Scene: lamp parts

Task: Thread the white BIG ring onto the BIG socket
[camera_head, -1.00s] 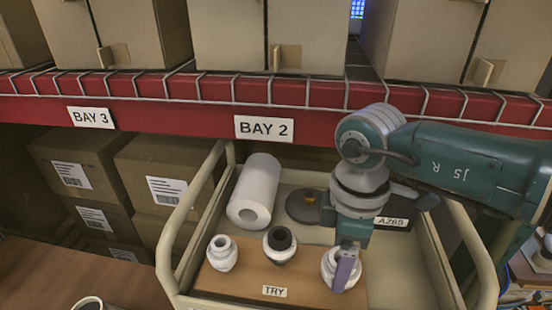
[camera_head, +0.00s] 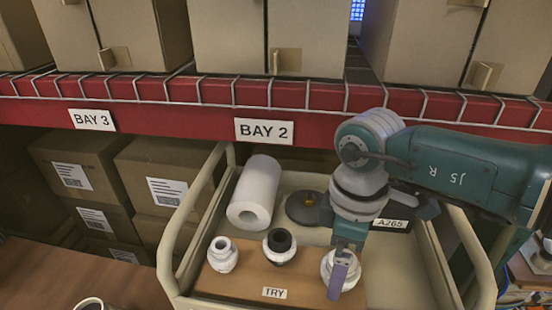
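Three white fittings stand in a row on a brown board marked TRY (camera_head: 225,284). The left white fitting (camera_head: 222,254) has an open round top. The middle fitting (camera_head: 279,252) carries a black ring around its top. The right white fitting (camera_head: 327,263) is partly hidden by my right gripper (camera_head: 341,274), which points down over it. One purple finger shows in front of that fitting; the other finger is hidden, so its opening and any hold cannot be told. No size marks are readable, so I cannot tell which part is BIG. My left gripper is not in view.
The board lies in a beige tray with raised rails (camera_head: 182,225). A white roll (camera_head: 255,190) and a dark round disc (camera_head: 303,208) lie behind the fittings. A box labelled A265 (camera_head: 391,224) is behind my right arm. A red shelf beam (camera_head: 180,118) crosses above.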

